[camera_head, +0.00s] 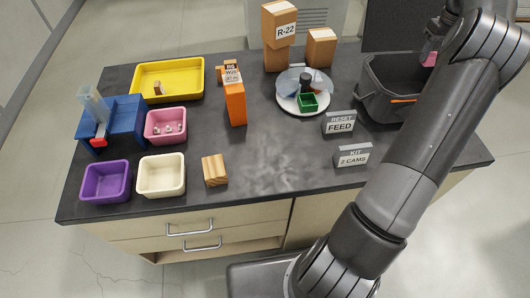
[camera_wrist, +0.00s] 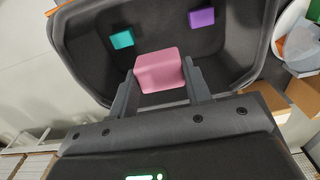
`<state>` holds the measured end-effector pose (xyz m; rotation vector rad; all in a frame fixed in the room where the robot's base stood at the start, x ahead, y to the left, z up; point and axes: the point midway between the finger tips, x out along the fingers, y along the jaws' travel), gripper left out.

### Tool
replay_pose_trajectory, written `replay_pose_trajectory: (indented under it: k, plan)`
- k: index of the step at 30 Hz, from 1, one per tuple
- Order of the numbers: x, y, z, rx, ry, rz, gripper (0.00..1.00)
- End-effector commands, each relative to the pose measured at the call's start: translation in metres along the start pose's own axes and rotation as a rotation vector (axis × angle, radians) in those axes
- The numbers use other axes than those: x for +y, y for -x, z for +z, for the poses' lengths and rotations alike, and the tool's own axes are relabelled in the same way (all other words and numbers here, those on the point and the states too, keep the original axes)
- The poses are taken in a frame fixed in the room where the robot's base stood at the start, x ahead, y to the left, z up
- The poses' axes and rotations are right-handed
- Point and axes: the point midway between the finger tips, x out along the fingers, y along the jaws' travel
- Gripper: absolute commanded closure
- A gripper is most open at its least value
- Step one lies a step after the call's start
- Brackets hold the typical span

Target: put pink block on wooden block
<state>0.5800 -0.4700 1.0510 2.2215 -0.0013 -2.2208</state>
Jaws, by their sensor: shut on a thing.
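The pink block (camera_wrist: 161,72) is held between the two fingers of my gripper (camera_wrist: 160,88) in the wrist view, above the dark grey bin. In the head view the pink block (camera_head: 430,59) shows at the upper right, over the bin, partly hidden by my arm. My gripper is shut on it. The wooden block (camera_head: 215,170) lies on the dark table near its front edge, right of the cream bin, with nothing on top. It is far to the left of my gripper.
The grey bin (camera_head: 376,101) holds a teal block (camera_wrist: 122,40) and a purple block (camera_wrist: 202,17). Two label signs (camera_head: 339,122) (camera_head: 352,155), a white plate (camera_head: 289,102) and an orange box (camera_head: 235,101) stand between. A cream bin (camera_head: 161,190) sits left of the wooden block.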

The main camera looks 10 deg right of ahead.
Motion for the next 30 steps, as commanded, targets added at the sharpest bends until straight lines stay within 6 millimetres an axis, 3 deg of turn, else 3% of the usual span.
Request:
replay_pose_trajectory:
  k: [4,11,17,20,24,30]
  plan:
    - [0.0,0.029,-0.001,0.003,0.0,0.001,0.78]
    - [-0.051,0.034,-0.019,0.0,0.064,0.001,0.78]
    - [-0.11,0.043,-0.033,0.0,0.134,0.003,0.78]
    - [-0.153,0.048,-0.039,-0.001,0.184,0.002,0.78]
    - [-0.228,0.055,-0.04,-0.002,0.272,0.005,0.78]
    - [-0.336,0.061,-0.019,-0.003,0.398,0.005,0.78]
